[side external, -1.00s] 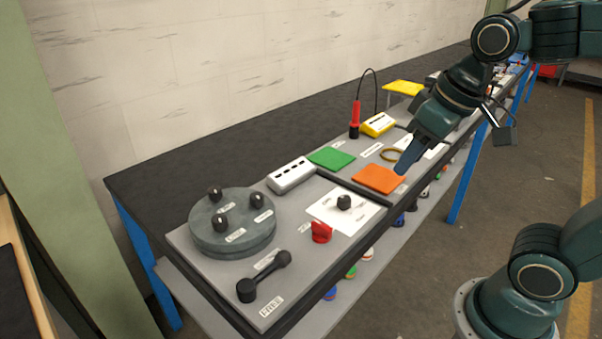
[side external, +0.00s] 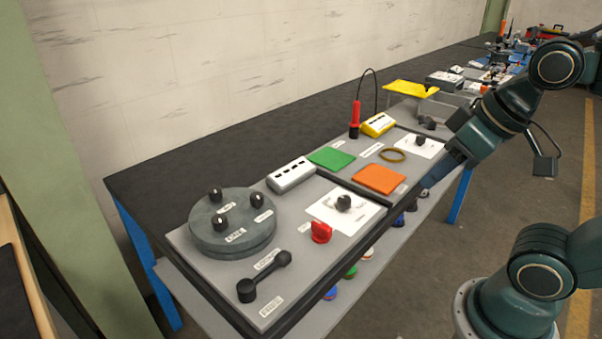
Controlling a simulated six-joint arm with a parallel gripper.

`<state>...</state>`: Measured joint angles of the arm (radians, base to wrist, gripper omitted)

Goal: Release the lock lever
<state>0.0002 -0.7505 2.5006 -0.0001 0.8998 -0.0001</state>
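A black lever (side external: 265,276) with a round knob at each end lies along the near end of the grey panel (side external: 208,270). A small white label sits beside it, its text too small to read surely. A red knob (side external: 321,232) stands to the right of the lever, near the panel's front edge. My gripper (side external: 430,180) is far from both, at the front edge of the bench beside the orange pad (side external: 379,179). It points down and to the left, and whether its fingers are open or shut does not show. Nothing is visibly held.
A round grey disc (side external: 232,235) with black knobs stands behind the lever. A white box (side external: 291,174), a green pad (side external: 331,158), a brown ring (side external: 392,155) and a yellow device (side external: 378,125) with a red-handled probe (side external: 354,121) sit farther along.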

